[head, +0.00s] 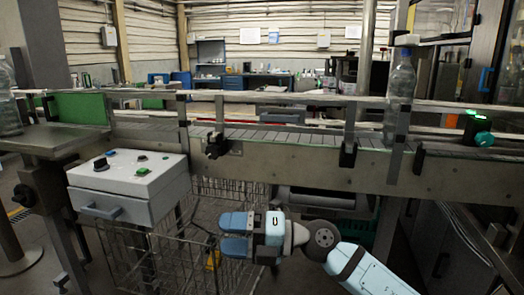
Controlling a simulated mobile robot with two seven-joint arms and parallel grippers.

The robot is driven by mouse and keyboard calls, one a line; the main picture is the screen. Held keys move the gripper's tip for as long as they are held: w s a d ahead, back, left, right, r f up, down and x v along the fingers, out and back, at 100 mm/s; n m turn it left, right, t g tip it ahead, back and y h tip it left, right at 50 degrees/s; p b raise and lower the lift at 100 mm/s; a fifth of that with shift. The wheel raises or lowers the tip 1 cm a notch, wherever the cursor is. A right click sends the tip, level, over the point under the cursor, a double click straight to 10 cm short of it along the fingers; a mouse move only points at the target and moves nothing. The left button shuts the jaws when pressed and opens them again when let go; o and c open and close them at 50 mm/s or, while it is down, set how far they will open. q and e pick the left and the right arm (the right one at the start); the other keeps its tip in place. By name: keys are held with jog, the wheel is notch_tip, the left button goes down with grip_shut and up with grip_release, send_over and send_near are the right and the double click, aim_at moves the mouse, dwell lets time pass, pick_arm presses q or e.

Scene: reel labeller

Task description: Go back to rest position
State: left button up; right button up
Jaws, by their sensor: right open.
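My right gripper (236,234) shows low in the middle of the head view, its arm coming in from the bottom right. Its blue fingers point left and are apart, with nothing seen between them. It is in front of the wire basket (190,215) and below the conveyor (270,137), apart from the belt. My left gripper is not in view.
A white control box (140,180) with buttons juts out at left. A clear bottle (400,85) stands on the conveyor at right; another bottle (8,100) is at the far left edge. Metal legs and rails surround the basket.

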jog(key=s+d+f+m+t+h, duration=0.35)
jog(key=d+f+m+t, duration=0.45)
jog(key=m, duration=0.6)
jog(key=s+d+f+m+t+h, duration=0.2)
jog(key=d+f+m+t+h, duration=0.3)
jog(key=d+f+m+t, duration=0.65)
jog(key=s+d+f+m+g+h, duration=0.25)
jog(key=s+f+m+g, duration=0.2)
jog(key=s+f, duration=0.3)
jog(key=s+d+f+m+g+h, duration=0.1)
jog(key=s+f+m+g+h, duration=0.3)
jog(key=s+f+m, duration=0.3)
pick_arm(q)
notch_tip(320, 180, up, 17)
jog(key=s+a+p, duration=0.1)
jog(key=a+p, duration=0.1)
jog(key=p, duration=2.5)
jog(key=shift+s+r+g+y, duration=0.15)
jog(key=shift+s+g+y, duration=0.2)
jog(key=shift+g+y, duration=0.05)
pick_arm(e)
notch_tip(320, 180, up, 19)
jog(key=s+d+n, duration=0.1)
jog(key=d, duration=0.1)
jog(key=shift+s+f+n+g, duration=0.15)
jog(key=shift+s+n+g, duration=0.15)
jog(key=shift+s, duration=0.05)
